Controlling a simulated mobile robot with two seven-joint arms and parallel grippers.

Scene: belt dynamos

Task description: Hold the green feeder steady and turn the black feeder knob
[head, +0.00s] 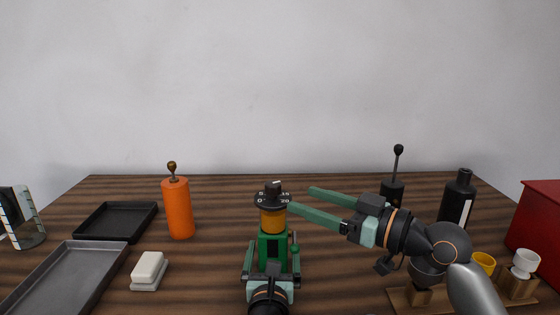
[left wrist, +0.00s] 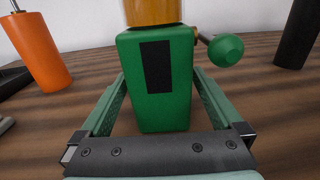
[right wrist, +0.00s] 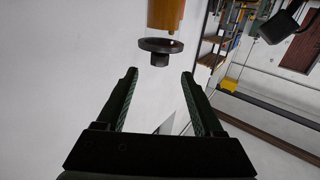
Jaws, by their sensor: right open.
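The green feeder (head: 272,246) stands upright at the table's middle, with an orange-yellow section, a numbered black dial (head: 272,200) and the black feeder knob (head: 273,187) on top. My left gripper (head: 271,258) has a finger along each side of its green body, which the left wrist view (left wrist: 180,100) shows close between them. My right gripper (head: 302,199) is open and empty, to the right of the knob, with its fingers pointing at it. In the right wrist view the knob (right wrist: 160,59) lies ahead, between the finger lines and beyond the tips, not touching.
A small green ball-ended lever (left wrist: 226,49) sticks out of the feeder's right side. An orange cylinder (head: 177,208), white block (head: 149,268) and two trays (head: 118,221) (head: 66,278) stand left. Black bottles (head: 457,200), cups (head: 525,262) and a red box (head: 541,225) stand right.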

